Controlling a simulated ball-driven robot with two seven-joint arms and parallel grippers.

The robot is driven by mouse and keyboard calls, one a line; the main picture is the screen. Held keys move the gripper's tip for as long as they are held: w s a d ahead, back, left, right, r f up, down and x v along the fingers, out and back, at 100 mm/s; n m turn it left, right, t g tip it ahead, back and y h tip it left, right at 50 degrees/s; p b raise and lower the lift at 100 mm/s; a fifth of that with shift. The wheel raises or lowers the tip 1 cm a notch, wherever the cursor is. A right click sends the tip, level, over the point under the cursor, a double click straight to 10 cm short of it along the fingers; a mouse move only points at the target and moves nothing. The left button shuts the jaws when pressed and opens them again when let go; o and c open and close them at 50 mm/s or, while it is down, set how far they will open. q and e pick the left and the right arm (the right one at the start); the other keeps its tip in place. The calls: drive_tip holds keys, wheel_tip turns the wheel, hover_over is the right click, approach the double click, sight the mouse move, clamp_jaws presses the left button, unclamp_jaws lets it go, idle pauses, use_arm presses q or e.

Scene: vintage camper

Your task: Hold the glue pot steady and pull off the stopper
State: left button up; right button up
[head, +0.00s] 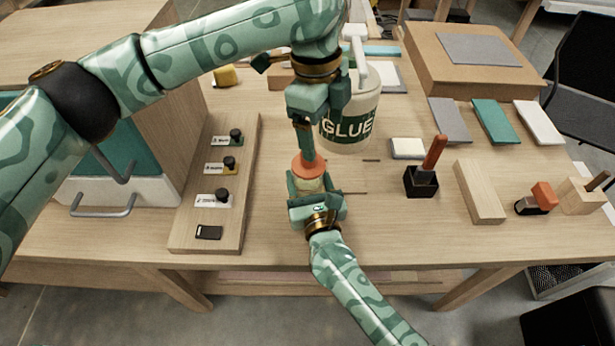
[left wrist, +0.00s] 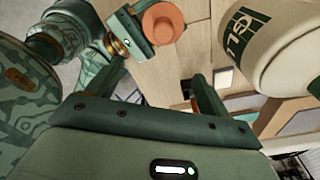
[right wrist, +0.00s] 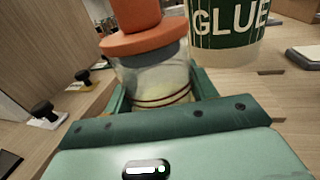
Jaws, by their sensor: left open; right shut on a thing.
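The glue pot (right wrist: 155,80) is a small clear jar with pale contents, seen closely in the right wrist view. Its orange stopper (right wrist: 145,40), a wide disc with a knob, sits in its mouth. My right gripper (head: 316,196) is shut around the pot's body, which is upright at the table's front middle. The stopper also shows in the left wrist view (left wrist: 162,23), beyond the fingers. My left gripper (head: 306,140) is open and empty, pointing down above the stopper. It hides the knob in the head view, and I see no grip on the stopper.
A big white jug labelled GLUE (head: 350,118) stands just behind the pot. A wooden board with black knobs (head: 219,190) lies to the left. A black holder with an orange-handled tool (head: 421,182) and a wood block (head: 479,192) stand to the right.

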use_arm(q)
drive_tip(key=a, duration=0.1)
drive_tip(key=w+a+f, duration=0.1)
drive_tip(key=a+m+y, duration=0.1)
drive_tip(key=shift+w+f, duration=0.15)
drive_tip(key=shift+f, duration=0.1)
use_arm(e)
drive_tip(key=shift+a, duration=0.25)
use_arm(q)
drive_tip(key=shift+d+f, duration=0.15)
drive_tip(key=shift+f, duration=3.3)
use_arm(e)
drive_tip(key=shift+d, duration=0.1)
use_arm(q)
drive_tip(key=c, duration=1.1)
drive_tip(key=shift+r, duration=0.1)
drive_tip(key=shift+r, duration=1.5)
drive_tip(key=shift+r, duration=2)
